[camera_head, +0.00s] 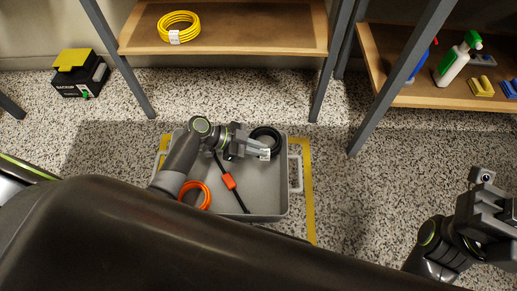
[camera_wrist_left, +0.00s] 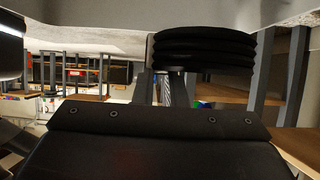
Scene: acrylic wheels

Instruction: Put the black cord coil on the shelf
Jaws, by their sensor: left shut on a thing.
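The black cord coil (camera_head: 266,134) is at the far right part of the grey tray (camera_head: 272,206) in the head view. My left gripper (camera_head: 264,150) reaches over the tray from the left and is shut on the coil's near side. In the left wrist view the coil (camera_wrist_left: 205,48) shows as stacked black loops at the fingertips. Whether it touches the tray floor is hard to tell. A wooden shelf (camera_head: 250,38) stands behind the tray. My right gripper (camera_head: 490,198) is at the right edge, its fingers not clear.
An orange coil (camera_head: 204,190) and a black cord with an orange block (camera_head: 229,181) lie in the tray. A yellow coil (camera_head: 179,27) lies on the shelf's left; its right part is bare. Grey posts (camera_head: 338,60) flank the shelves. A right-hand shelf (camera_head: 425,96) holds bottles. A black box (camera_head: 80,76) stands left.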

